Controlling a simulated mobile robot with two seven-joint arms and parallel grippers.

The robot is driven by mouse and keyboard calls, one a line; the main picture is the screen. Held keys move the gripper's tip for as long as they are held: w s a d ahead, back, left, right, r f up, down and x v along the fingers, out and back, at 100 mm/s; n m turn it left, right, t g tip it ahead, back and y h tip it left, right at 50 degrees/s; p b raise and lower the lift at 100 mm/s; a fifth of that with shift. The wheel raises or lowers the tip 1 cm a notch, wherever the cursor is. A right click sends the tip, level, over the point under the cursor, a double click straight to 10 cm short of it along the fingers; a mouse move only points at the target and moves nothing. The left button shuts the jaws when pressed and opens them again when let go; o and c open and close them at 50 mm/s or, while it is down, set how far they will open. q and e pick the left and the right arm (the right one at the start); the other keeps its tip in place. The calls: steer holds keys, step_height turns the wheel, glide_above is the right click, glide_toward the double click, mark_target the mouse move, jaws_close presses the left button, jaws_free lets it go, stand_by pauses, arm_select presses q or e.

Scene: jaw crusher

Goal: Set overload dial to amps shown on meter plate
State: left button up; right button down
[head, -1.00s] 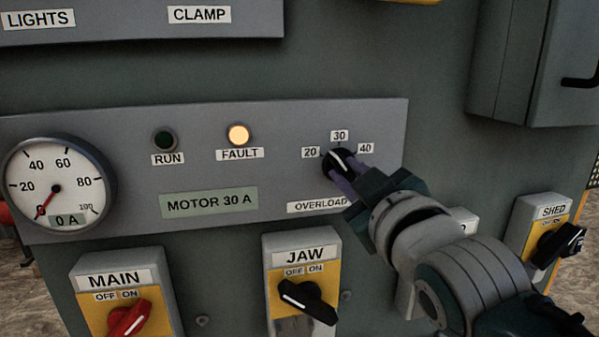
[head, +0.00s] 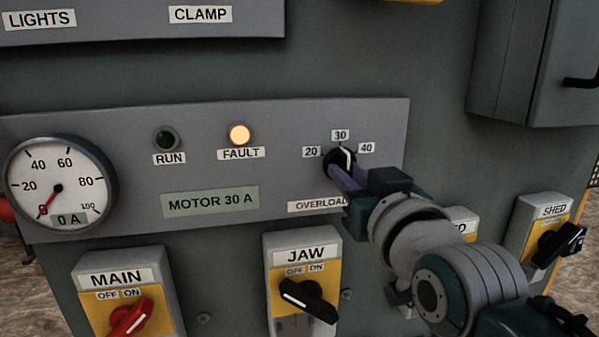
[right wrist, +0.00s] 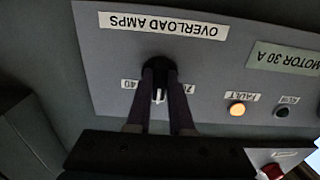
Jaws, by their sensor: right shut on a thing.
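The overload dial (head: 340,156) is a black knob with a white pointer line, with 20, 30 and 40 marked around it. The pointer stands close to upright, near the 30 mark. The green plate (head: 210,202) reads MOTOR 30 A. My right gripper (head: 345,172) is shut on the dial, one finger on each side. In the right wrist view, upside down, the dial (right wrist: 159,71) shows between the fingers, which partly cover the scale labels. My left gripper is not in view.
The round meter (head: 58,188) reads 0 A. The FAULT lamp (head: 239,134) is lit amber and the RUN lamp (head: 165,139) is dark. The MAIN switch (head: 127,317), JAW switch (head: 307,299) and SHED switch (head: 559,243) stick out below the panel.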

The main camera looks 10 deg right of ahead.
stand_by(0.4)
steer(key=c, duration=0.8)
jaws_free()
steer(key=s+b, duration=0.2)
steer(key=s, duration=0.8)
steer(key=shift+d+b, duration=0.15)
steer(key=shift+b, duration=0.2)
